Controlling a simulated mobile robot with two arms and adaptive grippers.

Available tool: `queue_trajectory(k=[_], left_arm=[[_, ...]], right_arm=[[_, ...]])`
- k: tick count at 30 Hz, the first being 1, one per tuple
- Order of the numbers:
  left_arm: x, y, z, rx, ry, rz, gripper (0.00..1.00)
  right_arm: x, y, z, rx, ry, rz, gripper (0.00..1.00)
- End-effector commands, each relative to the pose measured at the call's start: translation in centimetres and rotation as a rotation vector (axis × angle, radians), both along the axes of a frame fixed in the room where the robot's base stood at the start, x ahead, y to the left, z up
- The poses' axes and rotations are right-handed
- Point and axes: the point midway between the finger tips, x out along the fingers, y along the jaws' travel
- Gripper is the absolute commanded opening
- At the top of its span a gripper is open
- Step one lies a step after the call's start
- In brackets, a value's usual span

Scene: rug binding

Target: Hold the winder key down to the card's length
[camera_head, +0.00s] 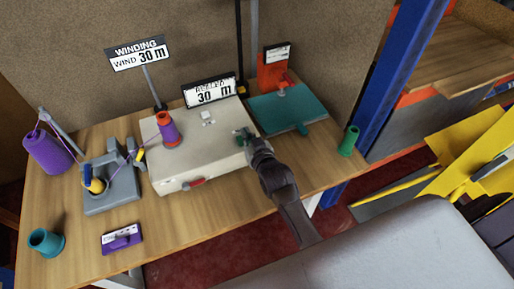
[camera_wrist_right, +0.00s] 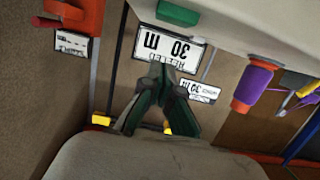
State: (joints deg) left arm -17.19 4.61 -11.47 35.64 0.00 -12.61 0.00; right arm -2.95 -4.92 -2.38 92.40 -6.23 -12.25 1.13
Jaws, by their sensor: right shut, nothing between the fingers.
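The cream winder (camera_head: 178,172) stands mid-table with a purple and orange spool (camera_head: 168,130) on top. Its counter sign (camera_head: 209,92) reads 30 m; in the wrist view the counter (camera_wrist_right: 170,48) shows upside down, "REELED 30 m". The winding card (camera_head: 138,54) on a post reads "WIND 30 m". My right gripper (camera_head: 243,136) is over the winder's right end, its dark green fingers (camera_wrist_right: 162,78) shut and empty. A green key (camera_wrist_right: 178,13) shows on the winder in the wrist view, apart from the fingertips in the picture; contact cannot be told. My left gripper is not in view.
A purple cone (camera_head: 49,153) and grey thread stand (camera_head: 112,186) are at left. A teal plate (camera_head: 287,108), red stand (camera_head: 273,70) and green spool (camera_head: 349,141) are at right.

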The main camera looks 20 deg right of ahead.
Motion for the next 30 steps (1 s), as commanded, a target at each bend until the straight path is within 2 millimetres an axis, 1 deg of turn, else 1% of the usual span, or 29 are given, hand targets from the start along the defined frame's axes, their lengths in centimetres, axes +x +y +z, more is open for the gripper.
queue_trajectory(k=[1,3,6,9,12,18,30], left_arm=[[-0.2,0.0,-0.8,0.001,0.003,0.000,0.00],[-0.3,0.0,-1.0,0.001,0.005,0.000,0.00],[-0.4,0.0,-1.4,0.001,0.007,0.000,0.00],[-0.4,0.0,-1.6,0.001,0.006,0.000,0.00],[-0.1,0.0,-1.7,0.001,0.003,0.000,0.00],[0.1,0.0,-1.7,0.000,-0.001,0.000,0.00],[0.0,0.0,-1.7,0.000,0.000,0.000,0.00]], right_arm=[[-1.9,0.0,-0.9,0.000,0.013,0.001,0.00],[-3.5,0.0,-0.4,0.000,0.010,0.001,0.00],[-5.5,-0.1,0.3,0.000,0.008,0.001,0.00],[-7.0,-0.2,0.9,0.000,0.006,0.001,0.00],[-8.1,-0.2,1.2,0.000,0.006,0.001,0.00],[-8.9,-0.2,1.6,0.000,0.004,0.001,0.00],[-8.8,-0.2,1.6,0.000,0.003,0.001,0.00]])
